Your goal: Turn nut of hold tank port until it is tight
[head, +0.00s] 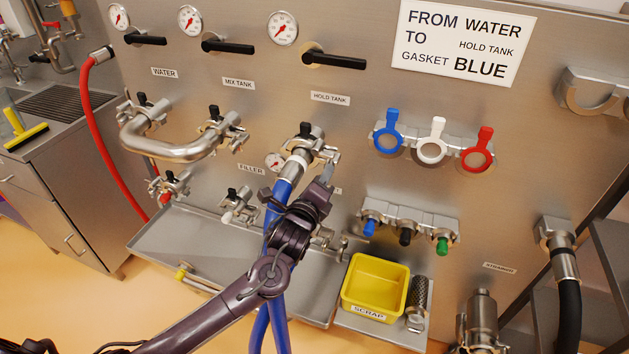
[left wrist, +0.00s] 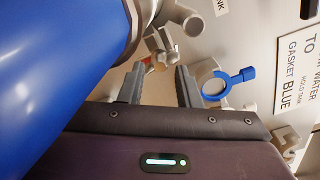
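The hold tank port (head: 312,134) is on the steel panel below its label. The metal end of a blue hose (head: 281,190) meets it, with a clamp (head: 322,152) around the joint. My left gripper (head: 327,170) is just right of and below this joint. In the left wrist view, the left gripper (left wrist: 160,85) has its two fingers apart, with the clamp's metal parts (left wrist: 160,42) just beyond the tips. The blue hose (left wrist: 60,70) fills the left side there. The nut is too small to make out clearly; I cannot tell whether a finger touches it. My right gripper is out of view.
A rack holds blue (head: 388,140), white (head: 432,148) and red (head: 479,152) gaskets to the right. A yellow scrap bin (head: 374,287) stands below. A bent pipe (head: 165,148) joins the water and mix tank ports at left. A drip tray (head: 205,255) lies under the ports.

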